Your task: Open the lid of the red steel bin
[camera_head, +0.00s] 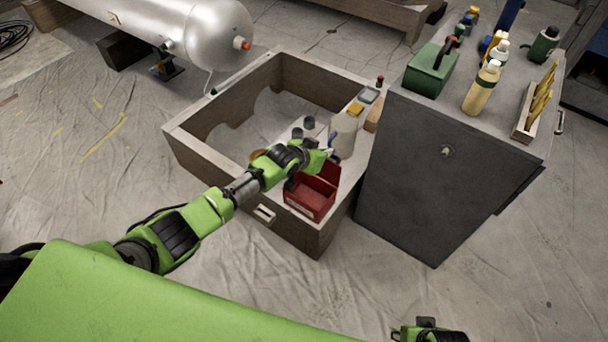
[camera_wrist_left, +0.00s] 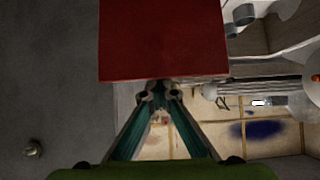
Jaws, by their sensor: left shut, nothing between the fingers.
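The red steel bin (camera_head: 308,206) stands on the front right part of the wooden box's ledge. Its inside shows from above, and its red lid (camera_head: 332,171) stands raised at the back. My left gripper (camera_head: 322,158) is above and behind the bin, close to the raised lid; I cannot tell whether it touches it. In the left wrist view a flat red panel (camera_wrist_left: 163,40) fills the top middle, just beyond my left fingertips (camera_wrist_left: 160,90). The left gripper is shut and empty. Part of my right gripper (camera_head: 430,332) shows at the bottom edge; its fingers are not clear.
The open wooden box (camera_head: 185,150) has a white container (camera_head: 344,133) and small items along its right ledge. A dark grey cabinet (camera_head: 425,165) stands close on the right, with a green toolbox (camera_head: 428,72) and bottles on top. A silver tank (camera_head: 215,30) lies behind.

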